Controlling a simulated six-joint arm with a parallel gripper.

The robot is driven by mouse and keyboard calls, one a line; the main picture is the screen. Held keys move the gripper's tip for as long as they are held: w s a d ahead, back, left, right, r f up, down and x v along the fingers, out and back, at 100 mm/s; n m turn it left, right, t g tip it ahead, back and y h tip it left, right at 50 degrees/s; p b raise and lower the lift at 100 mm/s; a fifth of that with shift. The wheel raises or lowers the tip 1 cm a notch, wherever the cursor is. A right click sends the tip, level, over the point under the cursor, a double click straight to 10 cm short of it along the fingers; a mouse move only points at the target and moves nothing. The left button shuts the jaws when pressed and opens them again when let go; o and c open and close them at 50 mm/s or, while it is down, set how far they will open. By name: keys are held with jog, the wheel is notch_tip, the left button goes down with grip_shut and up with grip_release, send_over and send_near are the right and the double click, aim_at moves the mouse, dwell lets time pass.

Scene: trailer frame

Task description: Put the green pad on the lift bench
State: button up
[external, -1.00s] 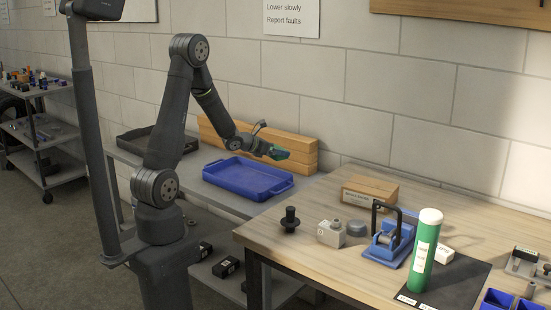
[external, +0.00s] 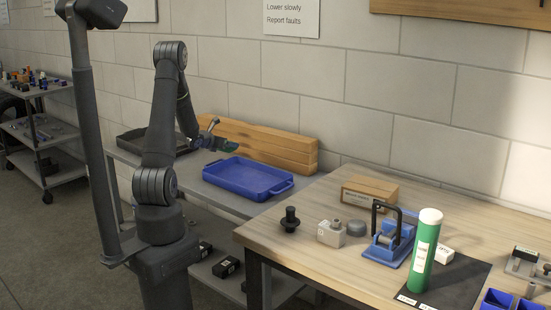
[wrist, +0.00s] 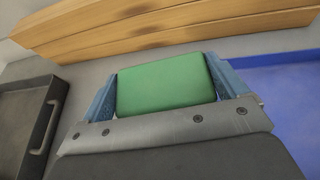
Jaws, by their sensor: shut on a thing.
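The green pad (wrist: 166,87) is held flat between the two blue fingers of my gripper (wrist: 163,75) in the wrist view. In the external view the pad (external: 229,149) shows small at the tip of my gripper (external: 222,147), partly hidden by the fingers. My gripper is above the grey bench (external: 215,205), between the black tray and the blue tray, in front of the wooden beams. The pad appears raised above the bench. No label shows which surface is the lift bench.
The blue tray (external: 245,187) is right of my gripper and the black tray (external: 140,143) is left. Stacked wooden beams (external: 270,148) stand along the wall. The wooden table (external: 310,200) at right carries a green cylinder (external: 422,255), a blue fixture (external: 385,248) and smaller parts.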

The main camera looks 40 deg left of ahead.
aim_at(185, 168)
jog(key=s+a+f+n+y, duration=0.1)
jog(key=s+a, duration=0.2)
jog(key=a, duration=0.3)
jog(key=s+a+f+n+g+y, duration=0.1)
jog(key=s+a, duration=0.2)
jog(key=a, duration=0.3)
jog(key=s+a+f+n+y, duration=0.1)
jog(key=s+a+y, duration=0.15)
jog(key=a, duration=0.35)
jog(key=shift+h, duration=0.35)
jog(key=shift+s+d+f, duration=0.1)
jog(key=shift+s+f, duration=0.05)
jog(key=shift+f, duration=1.45)
jog(key=shift+s+d+f, duration=0.1)
jog(key=shift+f, duration=1.45)
jog(key=shift+f, duration=0.6)
jog(key=o, duration=0.8)
jog(key=v, duration=1.7)
jog(key=shift+s, duration=0.2)
jog(key=shift+w, duration=0.1)
